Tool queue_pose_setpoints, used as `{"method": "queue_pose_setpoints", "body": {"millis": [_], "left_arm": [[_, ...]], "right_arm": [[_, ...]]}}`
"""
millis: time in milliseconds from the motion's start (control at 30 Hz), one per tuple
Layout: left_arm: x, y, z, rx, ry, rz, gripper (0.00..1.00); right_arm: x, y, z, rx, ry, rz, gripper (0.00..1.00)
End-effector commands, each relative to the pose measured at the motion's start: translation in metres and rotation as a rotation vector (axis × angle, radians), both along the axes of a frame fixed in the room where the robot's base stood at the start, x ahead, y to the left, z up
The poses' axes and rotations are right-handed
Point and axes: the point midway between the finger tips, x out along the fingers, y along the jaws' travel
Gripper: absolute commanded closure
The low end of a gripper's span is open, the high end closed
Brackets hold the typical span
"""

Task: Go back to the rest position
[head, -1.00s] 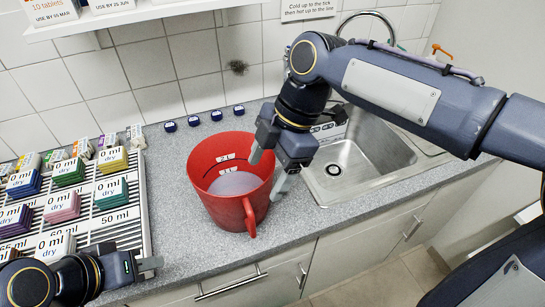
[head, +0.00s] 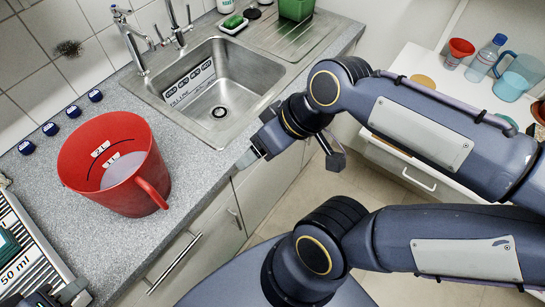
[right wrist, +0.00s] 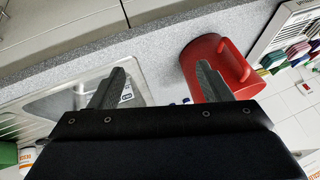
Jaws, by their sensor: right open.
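A red jug (head: 120,170) with volume marks inside and a pale liquid in it stands upright on the grey counter, its handle to the front right. My right gripper (head: 293,158) is open and empty, in front of the sink near the counter's front edge, clear of the jug. In the right wrist view, its two fingers (right wrist: 160,82) are wide apart with nothing between them, and the jug (right wrist: 190,72) shows beyond the finger on the right. My left gripper (head: 70,291) shows only in part at the bottom left corner; its jaw opening is not clear.
A steel sink (head: 180,65) with a tap (head: 128,40) lies behind my right gripper. Several dark blue caps (head: 72,112) line the wall. A ribbed rack (head: 30,240) is at the left. A white side table (head: 420,65) holds a funnel, bottle and pitcher.

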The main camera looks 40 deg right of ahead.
Motion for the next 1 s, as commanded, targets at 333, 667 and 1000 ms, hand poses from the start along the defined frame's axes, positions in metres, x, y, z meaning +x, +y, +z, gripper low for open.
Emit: {"method": "queue_pose_setpoints", "body": {"millis": [333, 667, 1000], "left_arm": [[0.0, 0.0, 0.0, 0.0, 0.0, 0.0, 0.67], [0.0, 0.0, 0.0, 0.0, 0.0, 0.0, 0.67], [0.0, 0.0, 0.0, 0.0, 0.0, 0.0, 0.67]], "right_arm": [[-0.022, -0.009, -0.028, 0.099, 0.025, -0.305, 0.28], [-0.022, -0.009, -0.027, 0.098, 0.024, -0.301, 0.28], [-0.022, -0.009, -0.027, 0.098, 0.024, -0.301, 0.28]]}}
